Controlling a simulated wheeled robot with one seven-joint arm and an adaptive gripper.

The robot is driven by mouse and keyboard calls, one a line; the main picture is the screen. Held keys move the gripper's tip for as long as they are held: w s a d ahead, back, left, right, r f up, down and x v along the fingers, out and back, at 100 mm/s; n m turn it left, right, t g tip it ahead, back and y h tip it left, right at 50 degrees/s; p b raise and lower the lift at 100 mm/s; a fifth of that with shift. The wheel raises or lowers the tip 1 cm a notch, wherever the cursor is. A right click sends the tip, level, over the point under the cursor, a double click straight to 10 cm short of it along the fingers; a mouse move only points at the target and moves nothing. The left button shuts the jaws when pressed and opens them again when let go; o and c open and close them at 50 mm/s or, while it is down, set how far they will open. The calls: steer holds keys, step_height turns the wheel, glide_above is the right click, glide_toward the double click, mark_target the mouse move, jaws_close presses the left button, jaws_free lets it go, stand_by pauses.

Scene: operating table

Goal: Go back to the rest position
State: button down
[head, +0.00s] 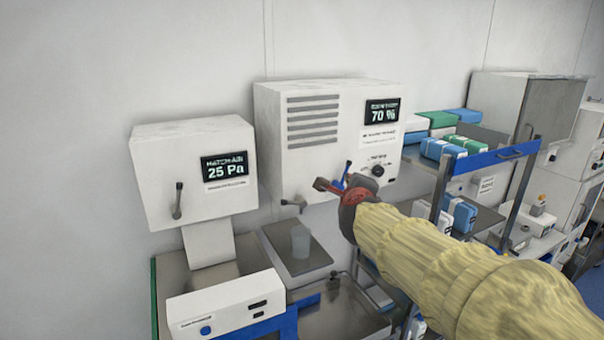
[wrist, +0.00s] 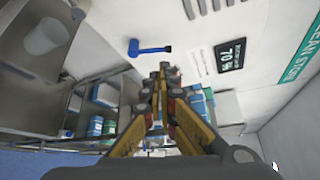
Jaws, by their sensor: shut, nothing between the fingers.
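My gripper (head: 330,186) is at the front of the white wall unit with the 70 % display (head: 381,111), close to its lower right part. My arm reaches in from the lower right in a yellowish sleeve. In the wrist view my gripper (wrist: 163,72) shows its fingers drawn together with nothing between them. A blue lever (wrist: 150,47) with a dark end is on the unit's face, left of the fingertips in that view and apart from them. I cannot tell from the head view whether the fingers touch the unit.
A white box with a 25 Pa display (head: 225,166) hangs at the left. Below stand a translucent cup (head: 301,241) on a grey shelf and a white device (head: 226,308). A rack (head: 500,154) with blue and green packs is behind my arm at the right.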

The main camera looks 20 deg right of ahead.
steer(key=s+a+f+n+g+y+b, duration=0.1)
steer(key=s+a+f+n+y, duration=0.1)
steer(key=a+f+n+y, duration=0.4)
steer(key=s+a+f+n+g+y+b, duration=0.1)
steer(key=s+a+f+n+y+b, duration=0.15)
steer(key=a+f+n, duration=0.65)
steer(key=s+a+f+n+g+b, duration=0.3)
steer(key=s+f+n+b, duration=0.3)
steer(key=s+f+b, duration=0.4)
steer(key=s+a+f+n+g+h+b, duration=0.1)
steer(key=s+a+f+n+g+b, duration=0.1)
steer(key=s+f+n+b, duration=0.4)
steer(key=s+f+b, duration=0.2)
steer(key=s+f, duration=0.2)
steer(key=f, duration=0.2)
steer(key=s+a+f+b, duration=0.1)
steer(key=s+f+b, duration=0.1)
steer(key=s+f, duration=0.2)
step_height(320, 180, down, 3)
steer(key=shift+s+a+f+n+g+b, duration=0.1)
steer(key=shift+s+a+n+g+b, duration=0.1)
steer(key=shift+s+n+g+b, duration=0.2)
